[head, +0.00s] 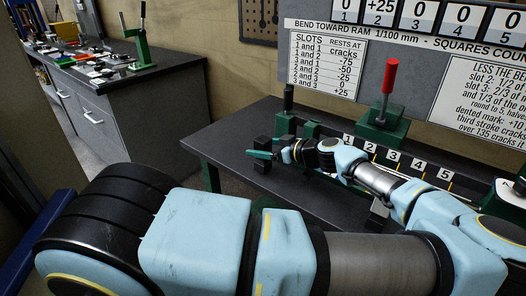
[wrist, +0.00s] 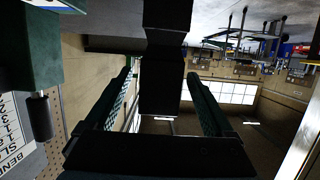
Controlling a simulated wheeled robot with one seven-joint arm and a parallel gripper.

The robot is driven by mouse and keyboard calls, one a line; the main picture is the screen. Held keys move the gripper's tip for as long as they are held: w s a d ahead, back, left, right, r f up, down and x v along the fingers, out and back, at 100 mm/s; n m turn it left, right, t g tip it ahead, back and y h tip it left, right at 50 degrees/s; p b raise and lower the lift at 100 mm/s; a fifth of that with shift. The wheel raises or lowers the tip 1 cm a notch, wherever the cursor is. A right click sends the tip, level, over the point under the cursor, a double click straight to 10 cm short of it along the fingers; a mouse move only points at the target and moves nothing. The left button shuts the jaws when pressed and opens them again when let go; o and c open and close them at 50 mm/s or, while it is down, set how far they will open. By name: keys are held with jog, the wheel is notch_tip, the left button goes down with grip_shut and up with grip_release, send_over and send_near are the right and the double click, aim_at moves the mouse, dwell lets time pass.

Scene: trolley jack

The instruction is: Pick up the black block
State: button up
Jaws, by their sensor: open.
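The black block (head: 262,143) stands near the left end of the dark workbench (head: 231,140), partly covered by my gripper in the head view. My gripper (head: 258,155) reaches it from the right, with a green finger across the block's front. In the wrist view a black blocky shape (wrist: 160,93), which looks like the block, extends down between the two green fingers of my gripper (wrist: 159,76). The fingers are open, with a visible gap on each side of the shape. No contact with the fingers shows.
Behind my gripper stand a green fixture with a black handle (head: 288,98) and a green base with a red lever (head: 389,78). A rail with numbered slots (head: 393,155) runs along the bench to the right. Another bench (head: 150,88) with small items stands back left.

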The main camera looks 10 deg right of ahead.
grip_shut()
dwell(0.8)
